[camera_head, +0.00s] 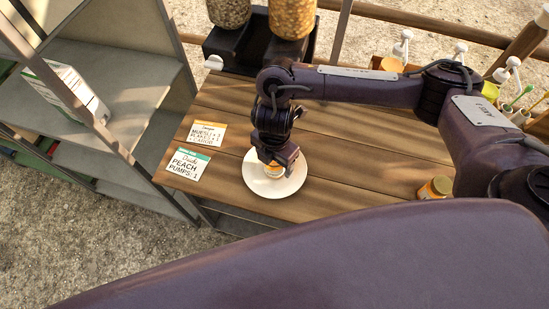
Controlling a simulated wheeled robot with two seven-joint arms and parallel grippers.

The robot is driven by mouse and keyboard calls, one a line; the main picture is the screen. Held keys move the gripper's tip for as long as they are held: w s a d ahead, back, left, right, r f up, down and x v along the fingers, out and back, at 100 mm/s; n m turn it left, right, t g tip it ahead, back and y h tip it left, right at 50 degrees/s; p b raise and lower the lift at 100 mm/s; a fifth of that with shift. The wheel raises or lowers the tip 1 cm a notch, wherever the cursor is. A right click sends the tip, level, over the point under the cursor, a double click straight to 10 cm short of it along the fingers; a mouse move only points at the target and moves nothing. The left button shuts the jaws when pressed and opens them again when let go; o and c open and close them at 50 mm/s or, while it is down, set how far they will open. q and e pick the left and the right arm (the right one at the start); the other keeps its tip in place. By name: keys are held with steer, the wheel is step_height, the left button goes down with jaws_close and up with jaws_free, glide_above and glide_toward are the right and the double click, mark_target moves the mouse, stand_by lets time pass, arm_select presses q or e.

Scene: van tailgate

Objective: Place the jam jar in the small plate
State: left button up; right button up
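The small white plate (252,184) lies on the wooden table. My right gripper (275,162) points down over the middle of the plate. A small orange and pale object (273,171), perhaps a jar, shows just under the fingertips at plate level. The gripper hides much of it, and I cannot tell whether the fingers grip it. A jar with a dark yellow lid and orange label (435,188) stands at the right of the table, apart from the plate. My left gripper is out of view.
Two cards (188,163) lie left of the plate. Clear dispensers (291,18) on a black stand are at the back. Pump bottles (401,46) and cups line the back right. A grey shelf (125,70) stands left. Bare table lies right of the plate.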

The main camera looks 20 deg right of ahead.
steer(key=shift+r, duration=0.7)
step_height(320, 180, up, 11)
steer(key=p, duration=0.1)
steer(key=shift+p, duration=0.4)
